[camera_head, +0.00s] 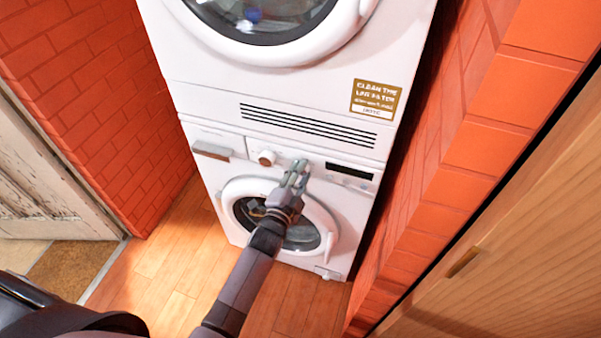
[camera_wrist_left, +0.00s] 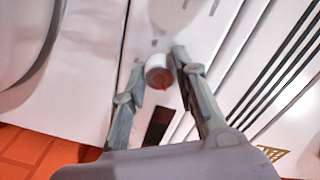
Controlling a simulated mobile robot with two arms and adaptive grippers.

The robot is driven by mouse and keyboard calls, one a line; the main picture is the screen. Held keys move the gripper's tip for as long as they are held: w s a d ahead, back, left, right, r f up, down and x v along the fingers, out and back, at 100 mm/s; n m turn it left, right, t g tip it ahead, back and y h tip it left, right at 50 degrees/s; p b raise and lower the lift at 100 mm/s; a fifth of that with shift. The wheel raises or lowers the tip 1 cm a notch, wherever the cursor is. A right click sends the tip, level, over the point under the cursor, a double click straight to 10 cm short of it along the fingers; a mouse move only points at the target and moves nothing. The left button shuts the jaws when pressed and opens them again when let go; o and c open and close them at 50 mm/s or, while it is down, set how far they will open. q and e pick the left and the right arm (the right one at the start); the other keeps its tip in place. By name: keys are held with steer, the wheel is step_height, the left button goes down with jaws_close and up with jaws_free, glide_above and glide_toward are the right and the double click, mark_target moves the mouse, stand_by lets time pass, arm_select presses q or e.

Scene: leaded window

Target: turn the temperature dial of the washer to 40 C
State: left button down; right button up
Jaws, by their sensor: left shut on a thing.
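The white washer (camera_head: 222,166) stands at the bottom of a stack. My left gripper (camera_head: 297,168) reaches its control panel from below, between a white knob (camera_head: 266,158) and the black display (camera_head: 350,170). In the left wrist view, a small white dial with a red mark (camera_wrist_left: 158,72) sits between my left fingertips (camera_wrist_left: 159,66), which are shut on it. I take it for the temperature dial. The gripper hides this dial in the head view. I cannot read any temperature numbers or tell its setting. My right gripper is not in view.
Another white machine (camera_head: 190,62) stands on top, with dark vent slots (camera_head: 305,124) and a gold sign (camera_head: 376,99). The washer's round door (camera_head: 329,239) is below the gripper. Orange brick walls (camera_head: 110,110) stand on both sides. Wooden floor (camera_head: 170,270) lies in front.

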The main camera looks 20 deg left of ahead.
arm_select(q)
steer(key=shift+d+m+y+b, duration=0.1)
steer(key=shift+m+y+b, duration=0.3)
steer(key=shift+m+b, duration=3.95)
steer(key=m+p, duration=0.4)
steer(key=shift+m, duration=0.35)
steer(key=c, duration=1.3)
jaws_free()
